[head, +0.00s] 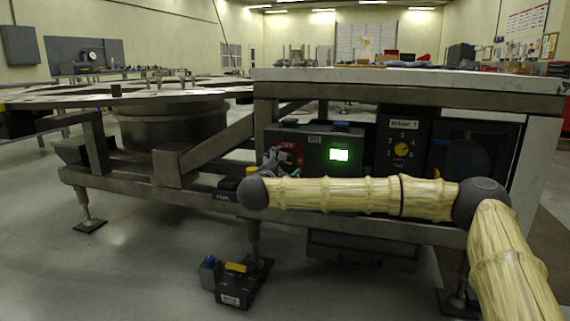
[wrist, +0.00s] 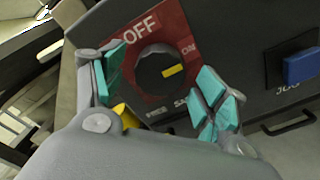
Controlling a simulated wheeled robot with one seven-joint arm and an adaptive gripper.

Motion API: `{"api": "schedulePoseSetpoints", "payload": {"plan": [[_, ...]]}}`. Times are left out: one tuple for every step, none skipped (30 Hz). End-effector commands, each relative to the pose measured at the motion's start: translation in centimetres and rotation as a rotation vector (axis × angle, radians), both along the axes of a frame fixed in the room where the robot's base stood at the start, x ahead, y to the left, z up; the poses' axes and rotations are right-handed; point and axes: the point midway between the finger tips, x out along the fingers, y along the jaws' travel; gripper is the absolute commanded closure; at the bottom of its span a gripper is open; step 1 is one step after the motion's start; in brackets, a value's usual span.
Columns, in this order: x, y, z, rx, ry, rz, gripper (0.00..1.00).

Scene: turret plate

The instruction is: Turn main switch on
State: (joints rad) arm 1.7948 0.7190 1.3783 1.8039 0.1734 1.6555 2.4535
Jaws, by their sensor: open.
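The main switch is a round black knob (wrist: 155,75) with a yellow mark, on a red plate (wrist: 178,28) lettered OFF and ON. In the wrist view, the yellow mark sits on the knob's right side, a little below the ON lettering. My gripper (wrist: 161,84) is open, with teal finger pads to the left and right of the knob. I cannot tell whether the pads touch it. In the head view, my gripper (head: 272,163) is in front of the red plate (head: 294,150) and partly hides the switch.
Right of the switch are a blue button (wrist: 301,65) and a lit green display (head: 339,155). A MARK 7 dial (head: 402,149) is farther right under the bench (head: 420,76). A yellow part (wrist: 126,114) shows beside my left finger. A pedal box (head: 237,284) stands on the floor.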

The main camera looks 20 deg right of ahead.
Motion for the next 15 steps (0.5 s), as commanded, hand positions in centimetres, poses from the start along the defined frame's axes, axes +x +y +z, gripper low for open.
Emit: {"api": "schedulePoseSetpoints", "payload": {"plan": [[-0.7, 0.6, 0.0, 0.0, 0.0, 0.004, 0.27], [-1.2, 0.9, 0.0, 0.0, 0.0, 0.003, 0.27], [-1.8, 1.4, 0.0, 0.0, 0.0, 0.004, 0.27], [-2.3, 1.6, 0.0, 0.0, -0.001, 0.004, 0.27], [-2.8, 2.0, 0.0, 0.0, 0.0, 0.003, 0.27], [-3.4, 2.4, 0.0, -0.001, 0.0, 0.004, 0.27], [-3.8, 2.7, 0.0, -0.001, 0.001, 0.003, 0.27], [-4.3, 3.0, 0.0, -0.001, 0.0, 0.004, 0.27], [-4.9, 3.4, 0.0, -0.001, 0.001, 0.003, 0.27], [-5.3, 3.6, 0.0, -0.001, 0.001, 0.003, 0.27], [-5.7, 3.9, 0.0, -0.001, 0.001, 0.003, 0.27], [-6.1, 4.2, 0.0, -0.001, 0.001, 0.003, 0.27], [-6.4, 4.4, 0.0, -0.001, 0.001, 0.003, 0.27], [-6.7, 4.6, 0.1, 0.0, 0.001, 0.002, 0.27], [-7.1, 4.8, 0.1, -0.001, 0.001, 0.001, 0.27]]}}
